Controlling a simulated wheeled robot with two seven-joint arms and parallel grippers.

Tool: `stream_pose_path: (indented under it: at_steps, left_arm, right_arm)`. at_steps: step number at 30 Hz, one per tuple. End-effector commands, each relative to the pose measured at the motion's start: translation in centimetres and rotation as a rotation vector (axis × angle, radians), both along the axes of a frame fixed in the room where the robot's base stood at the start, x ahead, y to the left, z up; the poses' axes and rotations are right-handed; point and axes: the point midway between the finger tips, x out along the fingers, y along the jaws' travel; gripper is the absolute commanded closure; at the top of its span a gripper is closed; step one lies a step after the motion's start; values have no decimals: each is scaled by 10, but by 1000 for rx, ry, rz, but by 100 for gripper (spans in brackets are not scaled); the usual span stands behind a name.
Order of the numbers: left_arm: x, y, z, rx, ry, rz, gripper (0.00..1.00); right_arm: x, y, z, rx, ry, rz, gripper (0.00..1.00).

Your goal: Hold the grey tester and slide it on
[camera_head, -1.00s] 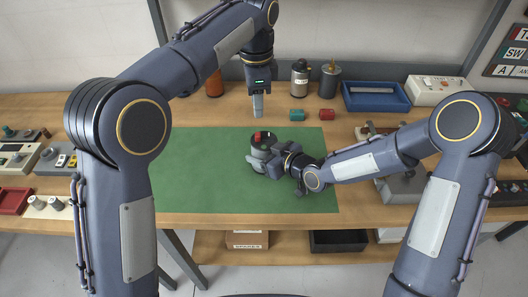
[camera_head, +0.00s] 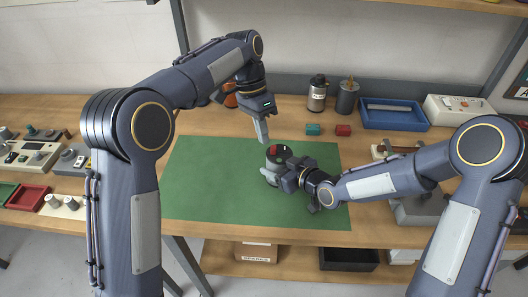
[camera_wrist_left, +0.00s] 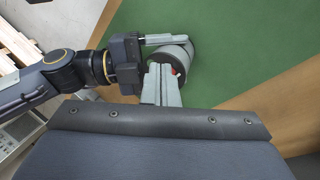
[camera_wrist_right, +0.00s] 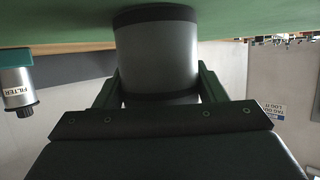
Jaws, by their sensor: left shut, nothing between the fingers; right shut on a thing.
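The grey tester (camera_head: 270,174) is a short grey cylinder with a dark top and a red part on it. It stands on the green mat (camera_head: 215,190). My right gripper (camera_head: 273,172) is shut around its side; the right wrist view shows the grey body (camera_wrist_right: 158,60) between the fingers. My left gripper (camera_head: 263,136) is shut and empty, pointing down just above and behind the tester. In the left wrist view its fingers (camera_wrist_left: 161,75) overlap the tester (camera_wrist_left: 178,58) and hide part of it; I cannot tell whether they touch.
Behind the mat stand two canisters (camera_head: 318,93) (camera_head: 347,97), a teal part (camera_head: 313,129) and a red part (camera_head: 343,130). A blue tray (camera_head: 394,114) and a white box (camera_head: 458,109) are at the back right. The mat's left half is clear.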

Motion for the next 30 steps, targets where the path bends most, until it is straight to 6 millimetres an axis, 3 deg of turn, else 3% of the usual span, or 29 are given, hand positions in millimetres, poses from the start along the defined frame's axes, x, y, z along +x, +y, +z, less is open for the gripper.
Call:
stream_pose_path:
  at_steps: [1,3,6,13,18,21,30]
  left_arm:
    - [-2,15,-18,-39,120,167,100]
    - [-7,30,-35,-94,308,420,100]
    - [-11,49,-52,-160,603,768,100]
    - [-4,103,-65,-251,1320,1376,100]
    - [5,136,-66,-279,1700,1566,100]
    - [7,147,-66,-285,1815,1606,100]
    - [9,151,-66,-285,1862,1620,100]
  right_arm:
    - [0,0,1,1,-1,0,68]
    - [0,0,1,1,-1,0,68]
    - [0,0,1,1,-1,0,68]
    - [0,0,1,1,-1,0,68]
    - [0,0,1,1,-1,0,68]
    - [0,0,1,1,-1,0,68]
    - [0,0,1,1,-1,0,68]
